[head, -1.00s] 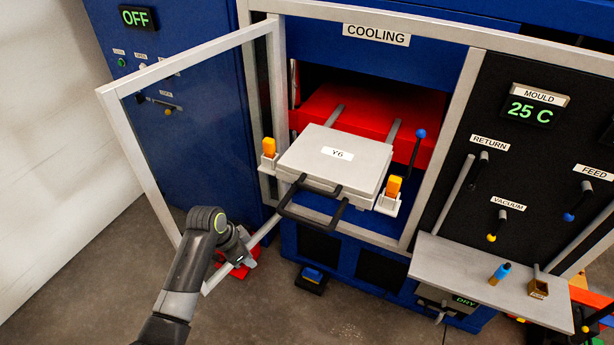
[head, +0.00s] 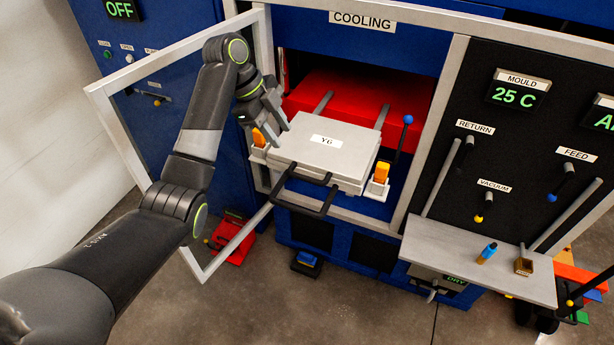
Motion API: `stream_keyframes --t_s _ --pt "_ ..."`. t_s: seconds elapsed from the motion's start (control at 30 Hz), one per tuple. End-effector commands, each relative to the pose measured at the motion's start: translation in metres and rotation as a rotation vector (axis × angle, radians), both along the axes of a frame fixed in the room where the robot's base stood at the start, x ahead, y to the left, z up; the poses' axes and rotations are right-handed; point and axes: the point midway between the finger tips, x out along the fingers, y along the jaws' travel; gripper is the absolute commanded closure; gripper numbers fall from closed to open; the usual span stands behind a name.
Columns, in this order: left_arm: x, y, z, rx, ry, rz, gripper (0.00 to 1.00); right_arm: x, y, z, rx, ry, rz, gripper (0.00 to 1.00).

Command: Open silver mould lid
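The silver mould (head: 310,165) has a flat grey lid (head: 335,153) with a white label that seems to read Y6. The lid is down and shut. A black bar handle (head: 302,195) sticks out at its front. An orange latch (head: 258,138) in a white bracket stands at the left corner and another orange latch (head: 381,172) at the right corner. My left gripper (head: 264,122) is just above and behind the left latch, pointing down, with its fingers apart. I cannot tell whether it touches the latch. My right gripper is not in view.
The glass door (head: 128,150) of the cooling bay stands open on the left, close to my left arm. Red plates (head: 335,95) lie behind the mould. A blue-knobbed lever (head: 407,120) rises at its right. A grey shelf (head: 450,257) holds small items.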

Motion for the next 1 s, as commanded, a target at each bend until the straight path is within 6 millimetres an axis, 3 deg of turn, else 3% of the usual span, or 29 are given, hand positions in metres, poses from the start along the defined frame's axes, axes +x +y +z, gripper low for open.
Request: stream_keyframes --t_s 0.03,0.37,0.53,0.63,0.8,1.0 --pt "0.000 -0.003 -0.012 -0.001 0.000 0.000 0.64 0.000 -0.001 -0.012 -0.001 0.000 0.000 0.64" --pt "0.002 -0.017 -0.042 0.000 0.000 0.001 0.64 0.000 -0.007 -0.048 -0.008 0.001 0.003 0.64" --pt "0.003 -0.030 -0.069 -0.001 0.001 0.001 0.64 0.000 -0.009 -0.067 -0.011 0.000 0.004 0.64" --pt "0.003 -0.039 -0.081 -0.001 0.007 0.002 0.64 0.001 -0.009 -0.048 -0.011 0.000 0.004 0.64" --pt "0.004 -0.053 -0.111 -0.001 0.005 0.001 0.64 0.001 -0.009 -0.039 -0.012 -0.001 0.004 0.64" --pt "0.007 -0.062 -0.134 0.000 0.001 0.003 0.64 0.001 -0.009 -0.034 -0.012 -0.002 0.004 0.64"
